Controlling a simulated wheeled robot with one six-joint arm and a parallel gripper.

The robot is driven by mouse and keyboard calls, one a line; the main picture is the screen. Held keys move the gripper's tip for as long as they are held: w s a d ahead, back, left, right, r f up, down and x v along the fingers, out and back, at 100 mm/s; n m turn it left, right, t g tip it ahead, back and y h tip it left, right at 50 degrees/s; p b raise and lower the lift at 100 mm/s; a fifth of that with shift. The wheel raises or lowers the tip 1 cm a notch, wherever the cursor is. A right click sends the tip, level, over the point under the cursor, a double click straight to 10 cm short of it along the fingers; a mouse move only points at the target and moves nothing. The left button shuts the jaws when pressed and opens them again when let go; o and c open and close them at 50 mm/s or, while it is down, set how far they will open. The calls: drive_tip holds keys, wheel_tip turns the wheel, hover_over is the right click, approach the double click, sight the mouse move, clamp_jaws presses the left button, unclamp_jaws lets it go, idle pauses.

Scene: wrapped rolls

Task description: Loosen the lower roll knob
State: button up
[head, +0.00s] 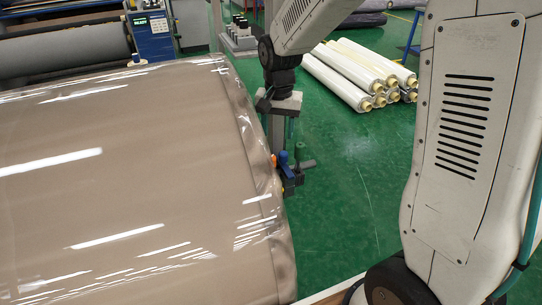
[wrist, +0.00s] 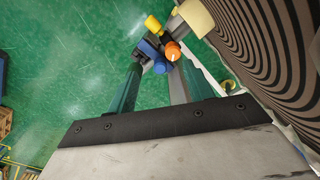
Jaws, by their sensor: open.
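A large brown roll in clear wrap (head: 120,170) fills the left of the head view. Its layered end shows in the wrist view (wrist: 275,50). By that end is a fitting with an orange knob (wrist: 172,50), a yellow knob (wrist: 153,24) and blue parts (wrist: 150,48); the orange knob (head: 273,160) also shows small in the head view. I cannot tell which knob is the lower one. My gripper (wrist: 157,70) is open, its green fingers pointing at the fitting, with the orange knob near the fingertips. I see nothing held; contact is unclear.
White rolls (head: 355,75) lie stacked on the green floor behind. A blue control box (head: 150,32) and a grey roll (head: 60,50) stand at the back left. The floor right of the fitting (head: 350,190) is clear.

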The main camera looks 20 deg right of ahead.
drive_tip(key=m, duration=0.1)
hover_over(271, 157)
wheel_tip(271, 157, down, 5)
drive_tip(key=shift+f, duration=0.1)
wheel_tip(271, 157, down, 8)
drive_tip(key=shift+r, duration=0.2)
